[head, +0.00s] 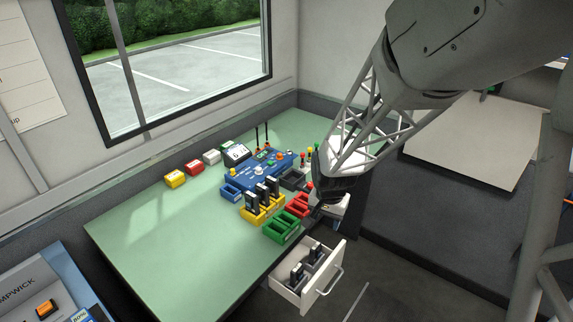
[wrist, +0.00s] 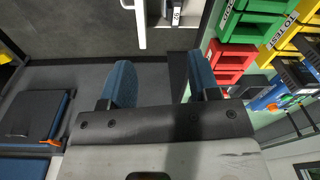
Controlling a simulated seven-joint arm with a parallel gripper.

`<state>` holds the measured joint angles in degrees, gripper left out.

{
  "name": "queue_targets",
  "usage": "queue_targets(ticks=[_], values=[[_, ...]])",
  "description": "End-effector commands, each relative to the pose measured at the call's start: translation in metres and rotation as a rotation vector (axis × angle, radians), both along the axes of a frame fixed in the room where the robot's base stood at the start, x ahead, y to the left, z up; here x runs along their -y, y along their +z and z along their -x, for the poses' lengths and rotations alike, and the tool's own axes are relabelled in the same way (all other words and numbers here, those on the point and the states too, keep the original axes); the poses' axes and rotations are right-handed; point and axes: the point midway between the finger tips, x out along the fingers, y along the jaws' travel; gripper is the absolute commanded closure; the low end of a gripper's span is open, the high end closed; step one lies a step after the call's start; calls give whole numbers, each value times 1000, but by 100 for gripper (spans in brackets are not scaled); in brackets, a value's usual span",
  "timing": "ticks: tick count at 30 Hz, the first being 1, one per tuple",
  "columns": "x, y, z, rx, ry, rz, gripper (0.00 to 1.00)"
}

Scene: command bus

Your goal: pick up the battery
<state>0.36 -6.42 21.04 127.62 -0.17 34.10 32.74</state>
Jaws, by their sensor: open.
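Black battery-like blocks with pale labels stand in the open white drawer (head: 333,262), one nearer the front (head: 297,274) and one behind it (head: 316,253). More black blocks (head: 263,194) stand upright in the yellow rack (head: 250,214) on the green desk. I cannot tell which block the task means. My gripper (head: 311,214) is above the desk's right edge, beside the red and green bins and up from the drawer. In the wrist view its blue fingers (wrist: 162,80) are apart with nothing between them. Part of the drawer with a dark block (wrist: 173,12) shows beyond them.
Green bins (head: 282,228), red bins (head: 297,206), a blue bin (head: 230,193) and a blue console (head: 240,177) crowd the desk near my gripper. The drawer handle (head: 333,282) sticks out over the dark floor. The desk's left part (head: 150,240) is clear.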

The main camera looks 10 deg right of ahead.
Motion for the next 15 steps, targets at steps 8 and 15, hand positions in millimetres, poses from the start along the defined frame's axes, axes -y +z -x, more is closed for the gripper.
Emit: queue_targets(ticks=[8, 15], values=[[0, -71, -30, -40, -116, -6, 44], [0, -115, -43, -60, -189, -9, 44]])
